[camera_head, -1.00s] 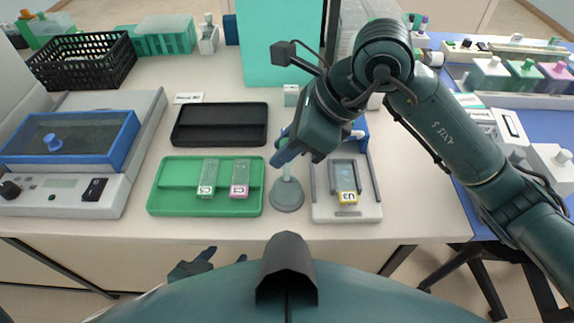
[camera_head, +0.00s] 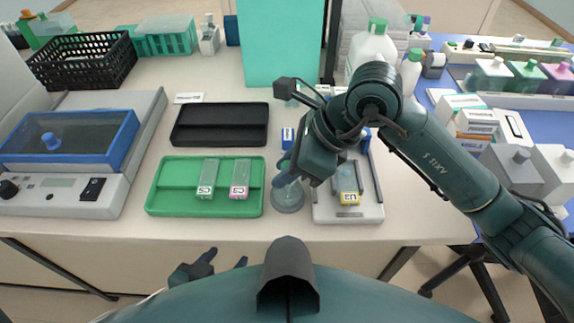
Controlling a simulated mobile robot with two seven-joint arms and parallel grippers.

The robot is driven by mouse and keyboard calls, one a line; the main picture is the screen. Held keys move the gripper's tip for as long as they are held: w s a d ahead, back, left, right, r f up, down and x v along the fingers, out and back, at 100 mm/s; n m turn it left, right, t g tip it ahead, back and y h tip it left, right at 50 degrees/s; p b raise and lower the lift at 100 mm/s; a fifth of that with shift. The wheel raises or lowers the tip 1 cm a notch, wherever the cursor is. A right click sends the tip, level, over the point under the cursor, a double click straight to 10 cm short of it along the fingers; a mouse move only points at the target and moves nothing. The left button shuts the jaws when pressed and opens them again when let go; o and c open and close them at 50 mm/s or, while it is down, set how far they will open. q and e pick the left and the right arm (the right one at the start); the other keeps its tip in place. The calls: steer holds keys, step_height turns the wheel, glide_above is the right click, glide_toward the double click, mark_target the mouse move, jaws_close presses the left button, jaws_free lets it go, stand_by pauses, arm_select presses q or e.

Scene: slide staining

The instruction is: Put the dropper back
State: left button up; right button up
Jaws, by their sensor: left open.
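My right gripper (camera_head: 285,180) reaches down from the right over a round grey holder (camera_head: 288,201) on the table. Its fingertips are just above the holder and overlap its far side in the view. The dropper cannot be made out clearly; the fingers and wrist cover the area above the holder. Whether these fingers are shut on it cannot be seen. My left gripper (camera_head: 212,262) is open and empty, low in the view in front of the table edge.
A green tray (camera_head: 163,202) with two labelled slide pieces lies left of the holder. A grey-white rack (camera_head: 366,209) with a yellow-labelled piece stands right. A black tray (camera_head: 219,126) and small blue-labelled bottle (camera_head: 287,137) are behind. Bottles crowd the right side.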

steer(key=o, duration=0.4)
steer(key=shift+r, duration=0.1)
steer(key=shift+r+p, duration=0.3)
steer(key=shift+p, duration=0.15)
steer(key=v, duration=1.2)
